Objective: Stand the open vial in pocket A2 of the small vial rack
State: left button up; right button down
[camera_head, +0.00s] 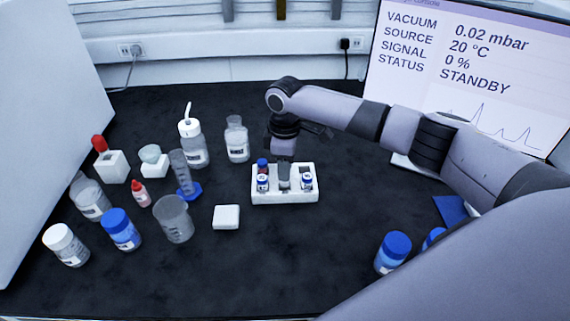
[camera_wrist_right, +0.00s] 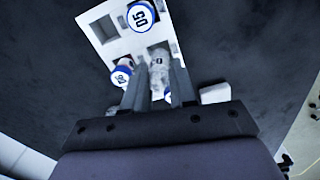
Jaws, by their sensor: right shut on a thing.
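The small vial rack (camera_head: 285,197) is a white block with square pockets, near the middle of the bench; it also shows in the right wrist view (camera_wrist_right: 117,47). My right gripper (camera_head: 284,162) points down over its middle, shut on the clear open vial (camera_head: 284,183). In the right wrist view the open vial (camera_wrist_right: 159,62) is between the two fingers (camera_wrist_right: 156,88), among the pockets. I cannot tell whether its base touches the pocket floor. Blue-and-white capped vials stand in the rack, at the left (camera_head: 262,182) and right (camera_head: 307,182). My left gripper is not in view.
A white square block (camera_head: 226,217) lies just left of the rack. Bottles, a beaker (camera_head: 174,219) and a dropper bottle (camera_head: 140,193) crowd the left side. A blue-capped bottle (camera_head: 393,253) stands at the front right. Bench in front of the rack is clear.

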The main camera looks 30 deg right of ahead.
jog(key=shift+f, duration=0.15)
dwell(0.5)
jog(key=shift+f, duration=1)
jog(key=shift+f, duration=0.3)
jog(key=shift+f, duration=0.25)
jog(key=shift+c, duration=2.2)
grip_release()
